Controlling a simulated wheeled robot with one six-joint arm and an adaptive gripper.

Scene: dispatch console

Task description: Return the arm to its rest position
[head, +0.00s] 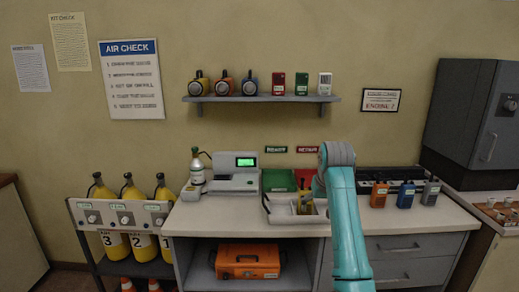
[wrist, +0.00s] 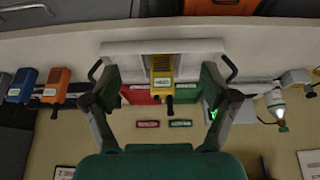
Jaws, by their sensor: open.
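My arm (head: 347,225) is raised over the counter in the head view, bent at the top, and it hides most of my gripper there. In the wrist view my gripper (wrist: 163,72) is open, its two fingers spread wide apart. A yellow handheld radio (wrist: 162,78) shows between the fingers, touching neither in the picture. It stands at the white tray (wrist: 120,48). In the head view the tray (head: 282,216) sits on the counter just left of my arm, with the yellow radio (head: 306,203) partly hidden.
Orange (head: 379,194), blue (head: 406,194) and grey (head: 431,191) radios stand right of my arm by a dark charger strip. A tester with a green screen (head: 236,172) and a bottle (head: 196,172) stand left. A shelf (head: 262,99) with several devices hangs above.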

